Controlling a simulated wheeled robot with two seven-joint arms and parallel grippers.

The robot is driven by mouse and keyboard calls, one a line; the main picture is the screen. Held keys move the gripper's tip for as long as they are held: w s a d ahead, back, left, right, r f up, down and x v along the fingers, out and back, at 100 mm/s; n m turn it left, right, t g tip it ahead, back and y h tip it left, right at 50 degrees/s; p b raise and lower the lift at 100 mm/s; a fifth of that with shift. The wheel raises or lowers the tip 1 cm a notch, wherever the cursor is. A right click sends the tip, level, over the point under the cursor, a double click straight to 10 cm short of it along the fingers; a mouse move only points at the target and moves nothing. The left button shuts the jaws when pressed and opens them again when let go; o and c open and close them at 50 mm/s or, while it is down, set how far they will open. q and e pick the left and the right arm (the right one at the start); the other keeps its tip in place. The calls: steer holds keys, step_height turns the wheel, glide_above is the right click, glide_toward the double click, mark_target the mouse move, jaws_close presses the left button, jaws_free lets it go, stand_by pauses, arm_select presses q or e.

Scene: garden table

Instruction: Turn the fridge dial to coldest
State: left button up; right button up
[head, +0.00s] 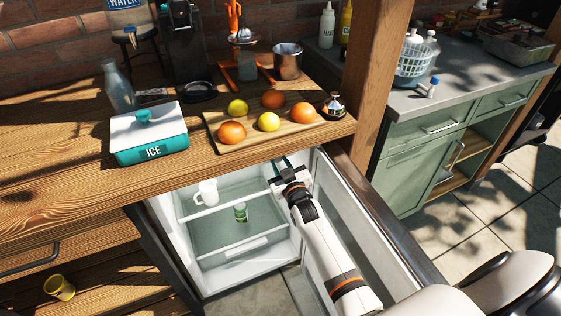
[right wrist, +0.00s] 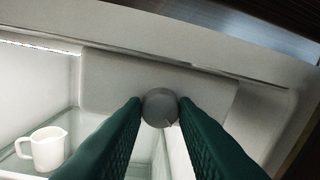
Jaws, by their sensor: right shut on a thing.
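The fridge (head: 238,268) stands open under the wooden counter, its door (head: 345,222) swung out to the right. The grey round dial (right wrist: 160,107) sits on a pale panel at the top inside the fridge, in the right wrist view. My right gripper (right wrist: 160,112) has its two green fingers on either side of the dial and is shut on it. In the head view the right gripper (head: 281,164) reaches into the top of the fridge, and the dial is hidden there. A small mark shows low on the dial; its setting cannot be read. My left gripper is not in view.
A white jug (head: 206,194) and a small green jar (head: 240,212) stand inside the fridge. Above, the wooden counter (head: 60,205) holds a teal ICE box (head: 150,136) and a board (head: 215,139) with fruit. A wooden post (head: 368,80) rises at the right.

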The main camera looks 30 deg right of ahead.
steer(key=m+p, duration=0.2)
steer(key=m, duration=0.2)
steer(key=shift+r, duration=0.1)
steer(key=m, duration=0.4)
steer(key=shift+y+p, duration=0.3)
steer(key=shift+p, duration=0.1)
steer(key=shift+m, duration=0.3)
steer(key=o, duration=1)
steer(key=s+a, duration=0.1)
steer(key=s, duration=1.1)
steer(key=shift+r, duration=0.35)
steer(key=shift+s+a+f, duration=0.1)
